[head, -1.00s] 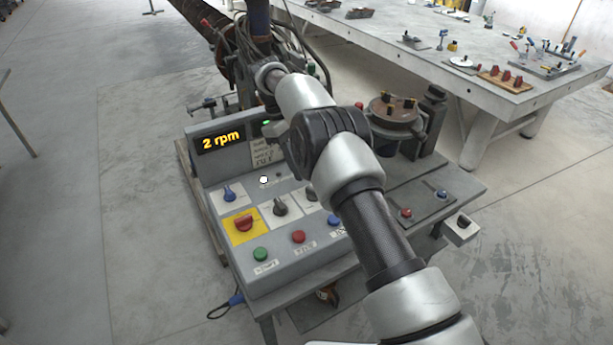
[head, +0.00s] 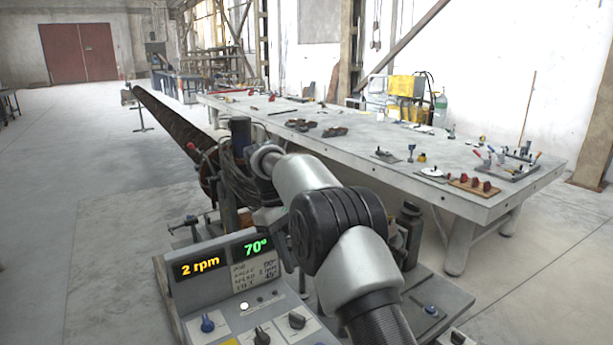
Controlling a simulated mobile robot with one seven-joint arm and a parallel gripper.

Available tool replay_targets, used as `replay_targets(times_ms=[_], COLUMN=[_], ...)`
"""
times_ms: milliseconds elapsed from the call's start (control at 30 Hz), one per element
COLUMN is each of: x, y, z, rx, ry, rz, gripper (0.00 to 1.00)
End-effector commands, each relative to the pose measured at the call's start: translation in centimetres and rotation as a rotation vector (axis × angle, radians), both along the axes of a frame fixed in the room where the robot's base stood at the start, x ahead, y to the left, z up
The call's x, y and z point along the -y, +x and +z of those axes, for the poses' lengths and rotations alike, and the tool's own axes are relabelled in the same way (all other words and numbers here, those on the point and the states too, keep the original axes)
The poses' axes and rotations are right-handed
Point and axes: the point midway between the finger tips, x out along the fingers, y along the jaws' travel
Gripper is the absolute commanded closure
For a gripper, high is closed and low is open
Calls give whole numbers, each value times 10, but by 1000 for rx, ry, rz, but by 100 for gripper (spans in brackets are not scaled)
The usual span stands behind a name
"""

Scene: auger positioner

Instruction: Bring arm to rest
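My arm (head: 345,265) rises from the bottom edge, bends at a dark joint, and reaches up and left over the control box. Its far end stands beside the hoses behind the box. My gripper cannot be made out; the arm's own links hide that area. The grey control box (head: 213,301) shows "2 rpm" in yellow on one display (head: 201,263) and "70°" in green on another display (head: 256,246). A small handwritten note is fixed below the green display. A blue knob (head: 207,323) and dark knobs (head: 297,321) show on its panel; the lower panel is cut off.
A long auger (head: 172,122) runs back to the far left. A large grey workbench (head: 400,165) with clamps and small tools stands behind and to the right. Open concrete floor (head: 85,195) lies to the left. A red door (head: 80,61) is at the far back.

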Motion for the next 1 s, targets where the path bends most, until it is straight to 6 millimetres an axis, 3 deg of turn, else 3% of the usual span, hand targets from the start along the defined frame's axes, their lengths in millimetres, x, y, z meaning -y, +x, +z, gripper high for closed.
replay_targets(times_ms=[33,200,500,733,1000], x=[11,43,100,137,166], y=[-6,-33,-112,-190,-282], z=[28,90,169,195,185], rx=[33,129,298,425,571], ry=[16,67,162,241,342], rz=[-31,-139,-344,-512,-717], gripper=[69,69,69,69,69])
